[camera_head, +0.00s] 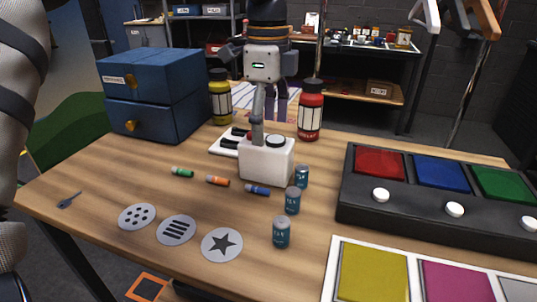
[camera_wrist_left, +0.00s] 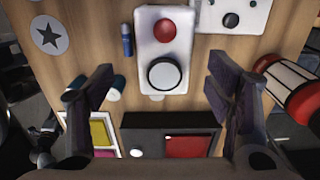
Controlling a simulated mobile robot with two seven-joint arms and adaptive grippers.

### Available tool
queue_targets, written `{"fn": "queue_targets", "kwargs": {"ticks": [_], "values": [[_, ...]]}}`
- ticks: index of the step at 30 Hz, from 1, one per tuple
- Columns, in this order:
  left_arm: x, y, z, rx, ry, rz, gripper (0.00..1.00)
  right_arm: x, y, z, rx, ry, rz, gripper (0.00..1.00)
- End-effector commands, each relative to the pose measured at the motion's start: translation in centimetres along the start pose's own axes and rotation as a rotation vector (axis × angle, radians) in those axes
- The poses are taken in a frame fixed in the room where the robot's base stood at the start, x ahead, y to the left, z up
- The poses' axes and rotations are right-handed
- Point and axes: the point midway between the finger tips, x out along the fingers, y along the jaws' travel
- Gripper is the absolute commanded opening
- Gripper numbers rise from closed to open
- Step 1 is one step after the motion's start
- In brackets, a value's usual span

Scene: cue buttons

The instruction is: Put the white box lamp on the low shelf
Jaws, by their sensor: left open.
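The white box lamp (camera_head: 267,162) stands upright on the wooden table; in the left wrist view (camera_wrist_left: 152,19) its top shows a red button and a black-rimmed white dome. My left gripper (camera_head: 270,122) points down above the lamp, with its fingers spread. In the left wrist view its fingers (camera_wrist_left: 160,70) are apart, one to each side of the lamp, with nothing held; I cannot tell if either touches it. The nearer finger hides part of the lamp's top. A low wooden shelf (camera_head: 345,90) shows under the back bench.
Small teal cans (camera_head: 292,200) stand right of the lamp, markers (camera_head: 217,181) lie in front. A red jar (camera_head: 311,112), yellow jar (camera_head: 221,98) and blue drawers (camera_head: 150,88) stand behind. A black button panel (camera_head: 440,215) fills the right.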

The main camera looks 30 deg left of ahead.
Motion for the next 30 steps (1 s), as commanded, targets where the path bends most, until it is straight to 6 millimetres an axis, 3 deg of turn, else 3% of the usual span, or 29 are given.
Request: {"fn": "queue_targets", "kwargs": {"ticks": [10,19,28,30], "values": [[5.7,-0.2,0.4,-0.001,0.001,0.001,0.73,0.1,0.0,0.0,0.0,-0.001,0.0,0.4],[6.5,-0.2,0.3,-0.002,0.001,-0.004,0.71,0.1,0.0,0.0,0.0,-0.001,0.0,0.4],[6.5,-0.2,0.4,-0.002,0.0,-0.003,0.03,0.1,0.0,0.0,0.0,-0.001,0.0,0.4],[6.4,-0.3,0.3,-0.002,0.001,-0.005,0.0,0.1,0.0,0.0,0.0,-0.001,0.0,0.4]]}}
